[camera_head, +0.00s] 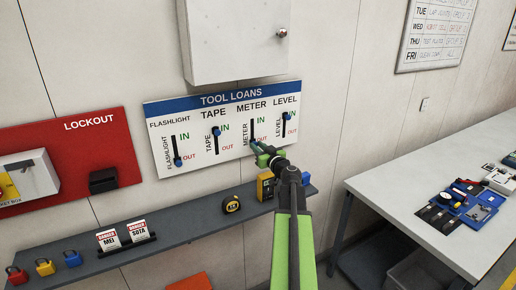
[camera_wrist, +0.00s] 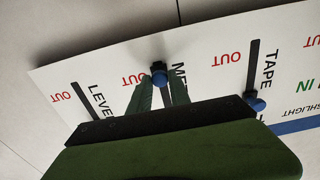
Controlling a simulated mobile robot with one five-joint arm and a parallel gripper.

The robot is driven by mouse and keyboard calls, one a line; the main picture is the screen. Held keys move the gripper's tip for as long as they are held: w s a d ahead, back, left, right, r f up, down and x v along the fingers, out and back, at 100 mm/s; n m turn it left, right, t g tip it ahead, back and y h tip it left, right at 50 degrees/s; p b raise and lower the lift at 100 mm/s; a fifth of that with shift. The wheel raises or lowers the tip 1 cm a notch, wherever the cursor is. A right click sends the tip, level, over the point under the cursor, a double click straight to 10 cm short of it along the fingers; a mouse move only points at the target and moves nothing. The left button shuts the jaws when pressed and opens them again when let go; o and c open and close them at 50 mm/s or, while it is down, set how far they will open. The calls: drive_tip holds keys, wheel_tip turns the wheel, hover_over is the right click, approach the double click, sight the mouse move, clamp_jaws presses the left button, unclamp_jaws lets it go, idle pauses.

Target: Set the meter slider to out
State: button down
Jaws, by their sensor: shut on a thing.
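The white TOOL LOANS board (camera_head: 160,133) on the wall has a slider for each tool, with IN above OUT. The METER slider's dark slot (camera_head: 253,127) shows above my gripper (camera_head: 256,147). The knob is at the slot's OUT end, beside the red OUT label. In the head view my gripper hides most of the knob.
The FLASHLIGHT knob (camera_head: 178,161) is low, at OUT. The TAPE knob (camera_head: 216,130) and LEVEL knob (camera_head: 289,116) are high, at IN. A white cabinet (camera_head: 232,38) hangs just above the board. A grey shelf (camera_head: 190,226) with a tape measure (camera_head: 231,204) runs below.

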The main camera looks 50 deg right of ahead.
drive_tip(key=shift+s+f, duration=0.1)
drive_tip(key=c, duration=1.2)
unclamp_jaws()
drive_tip(key=shift+c, duration=0.2)
